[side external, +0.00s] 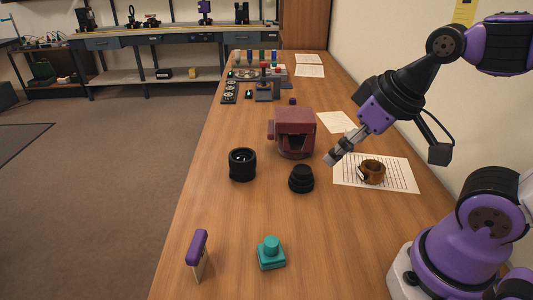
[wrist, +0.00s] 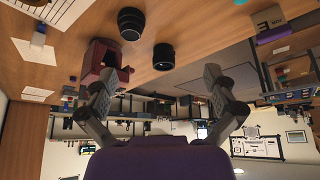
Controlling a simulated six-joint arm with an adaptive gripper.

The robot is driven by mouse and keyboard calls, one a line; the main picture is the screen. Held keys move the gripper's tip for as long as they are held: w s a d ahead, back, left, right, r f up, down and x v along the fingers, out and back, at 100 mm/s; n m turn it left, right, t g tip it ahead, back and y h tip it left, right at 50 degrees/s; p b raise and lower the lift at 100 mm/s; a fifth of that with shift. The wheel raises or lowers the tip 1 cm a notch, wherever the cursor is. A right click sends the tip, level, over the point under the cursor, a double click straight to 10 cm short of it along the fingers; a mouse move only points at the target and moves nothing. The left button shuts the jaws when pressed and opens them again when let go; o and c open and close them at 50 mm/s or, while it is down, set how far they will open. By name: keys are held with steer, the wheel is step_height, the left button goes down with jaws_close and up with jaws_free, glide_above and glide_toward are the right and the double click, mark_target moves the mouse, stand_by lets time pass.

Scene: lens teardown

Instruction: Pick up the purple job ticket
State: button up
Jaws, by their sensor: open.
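A purple-topped piece with a pale, flat lower part (side external: 197,252), which looks like the job ticket, stands on the table at the front left in the side view. In the wrist view its purple edge (wrist: 274,34) shows at the upper right, beside a grey face with dark marks like a 3. My gripper (side external: 333,158) is up and to the right of it, well apart, above the table near the maroon block. In the wrist view my gripper (wrist: 158,75) has its fingers spread wide with nothing between them.
A teal stepped block (side external: 270,254) stands right of the ticket. Two black lens parts (side external: 242,164) (side external: 301,179) and a maroon block (side external: 294,133) stand mid-table. A brown ring (side external: 372,171) rests on lined paper (side external: 405,178). The front-middle table is mostly clear.

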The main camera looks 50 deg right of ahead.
steer(key=c, duration=1)
steer(key=n+g+y, duration=0.2)
steer(key=n+g, duration=0.5)
steer(key=n, duration=1.8)
glide_above(194, 242)
steer(key=d, duration=0.2)
steer(key=x, duration=0.2)
steer(key=w+x, duration=0.1)
steer(key=x, duration=0.2)
steer(key=shift+w+d+f, duration=0.1)
steer(key=shift+d+f, duration=0.1)
steer(key=shift+f, duration=0.1)
steer(key=shift+n+h, duration=0.3)
steer(key=f, duration=0.2)
steer(key=a+f, duration=0.1)
steer(key=f, duration=0.1)
steer(key=shift+a+f, duration=0.1)
steer(key=shift+f, duration=0.25)
steer(key=shift+s+a+f, duration=0.1)
steer(key=shift+s+f, duration=0.1)
steer(key=shift+f, duration=0.85)
steer(key=shift+s+a+f, duration=0.1)
steer(key=shift+s+f, duration=0.05)
steer(key=shift+f, duration=0.9)
steer(key=shift+s+f, duration=0.2)
steer(key=shift+f, duration=0.85)
